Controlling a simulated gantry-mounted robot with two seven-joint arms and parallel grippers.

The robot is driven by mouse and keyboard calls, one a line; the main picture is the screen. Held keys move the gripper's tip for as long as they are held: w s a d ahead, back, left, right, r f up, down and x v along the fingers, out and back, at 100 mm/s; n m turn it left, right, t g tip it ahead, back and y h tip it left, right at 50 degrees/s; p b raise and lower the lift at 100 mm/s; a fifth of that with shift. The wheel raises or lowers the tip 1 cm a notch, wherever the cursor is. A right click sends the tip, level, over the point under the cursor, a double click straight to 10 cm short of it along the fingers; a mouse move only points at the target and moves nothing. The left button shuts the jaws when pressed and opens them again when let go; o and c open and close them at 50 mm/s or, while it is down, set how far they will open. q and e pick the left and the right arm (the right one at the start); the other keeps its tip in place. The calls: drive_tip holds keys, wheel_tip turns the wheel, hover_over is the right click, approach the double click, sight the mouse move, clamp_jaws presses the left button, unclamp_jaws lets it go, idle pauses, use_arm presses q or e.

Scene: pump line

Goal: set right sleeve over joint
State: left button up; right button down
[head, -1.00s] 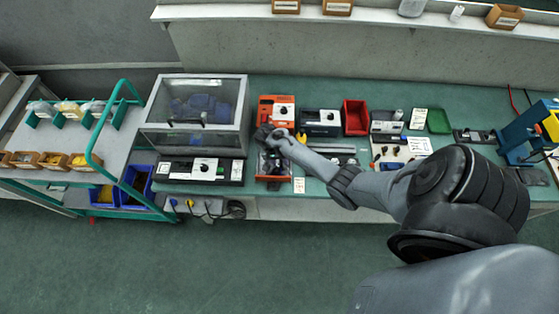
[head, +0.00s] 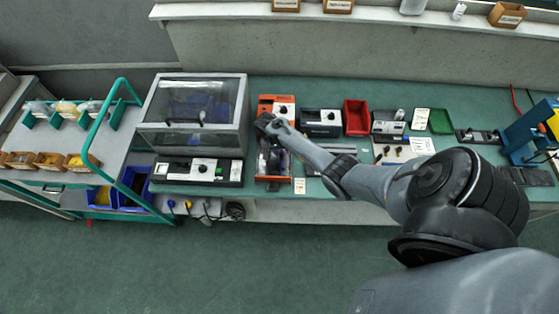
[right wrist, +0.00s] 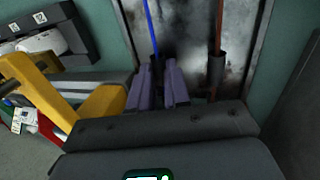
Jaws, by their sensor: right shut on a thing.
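My right gripper (head: 266,122) is over the orange-framed station on the bench; it also shows in the right wrist view (right wrist: 160,82). Its two purple-grey fingers are shut on a dark sleeve (right wrist: 158,66), which they largely hide. A blue wire (right wrist: 151,28) runs from between the fingers toward the top of the picture. To its right, a reddish-brown wire (right wrist: 219,28) carries another black sleeve (right wrist: 216,72), apart from the fingers. The joint is not clearly visible, and I cannot tell whether the held sleeve covers it. My left gripper is not in view.
In the wrist view, a scuffed metal plate (right wrist: 190,40) lies behind the wires and a yellow part (right wrist: 95,105) stands close at left. In the head view, a clear-lidded case (head: 196,100) stands left of the station and a red bin (head: 356,117) to the right.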

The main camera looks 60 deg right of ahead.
sight(274, 156)
drive_tip(key=shift+w+d, duration=0.1)
drive_tip(key=shift+d, duration=0.1)
drive_tip(key=shift+a, duration=0.1)
drive_tip(key=c, duration=1.1)
unclamp_jaws()
drive_tip(key=shift+r, duration=0.1)
drive_tip(key=shift+p+v, duration=0.7)
drive_tip(key=shift+v, duration=4.55)
